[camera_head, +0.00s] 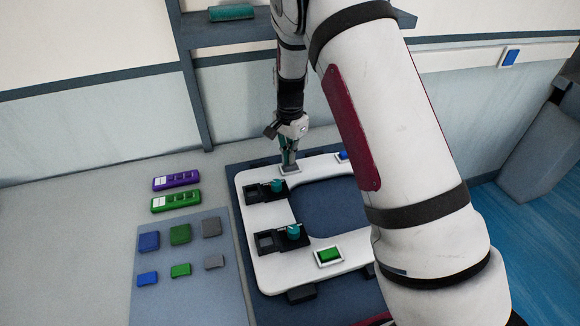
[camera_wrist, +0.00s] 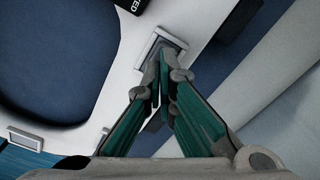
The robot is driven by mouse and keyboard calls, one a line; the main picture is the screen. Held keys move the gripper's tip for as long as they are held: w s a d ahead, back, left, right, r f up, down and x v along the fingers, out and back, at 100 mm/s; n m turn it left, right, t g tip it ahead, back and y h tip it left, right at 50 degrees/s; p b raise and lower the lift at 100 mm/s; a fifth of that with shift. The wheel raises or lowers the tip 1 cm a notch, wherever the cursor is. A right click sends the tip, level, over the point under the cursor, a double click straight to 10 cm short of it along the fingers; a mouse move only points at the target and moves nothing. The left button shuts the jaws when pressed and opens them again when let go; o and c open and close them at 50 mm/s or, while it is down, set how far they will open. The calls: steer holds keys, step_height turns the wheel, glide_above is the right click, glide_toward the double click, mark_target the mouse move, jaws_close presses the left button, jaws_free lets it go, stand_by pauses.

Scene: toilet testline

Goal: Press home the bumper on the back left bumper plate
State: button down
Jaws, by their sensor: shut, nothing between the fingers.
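The white toilet seat (camera_head: 258,220) lies on a dark blue mat. My gripper (camera_head: 288,162) points down at its back left corner, with the fingertips together and nothing between them. The back left bumper plate (camera_head: 291,170) is a small pale frame right under the fingertips. In the wrist view, my gripper (camera_wrist: 161,75) has its tips at the near edge of this plate (camera_wrist: 152,45). A greyish insert shows inside the frame, partly hidden by the fingers. I cannot tell whether the tips touch it or how deep it sits.
A blue bumper (camera_head: 343,155) and a green bumper (camera_head: 329,256) sit on other plates. Black fixtures with teal knobs (camera_head: 293,232) stand on the seat's left side. A blue-grey tray (camera_head: 190,300) holds loose bumpers. Purple (camera_head: 176,180) and green (camera_head: 176,201) remotes lie behind it.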

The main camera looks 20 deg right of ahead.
steer(key=shift+f, duration=0.8)
stand_by(0.4)
step_height(320, 180, up, 8)
steer(key=p, duration=0.2)
stand_by(1.1)
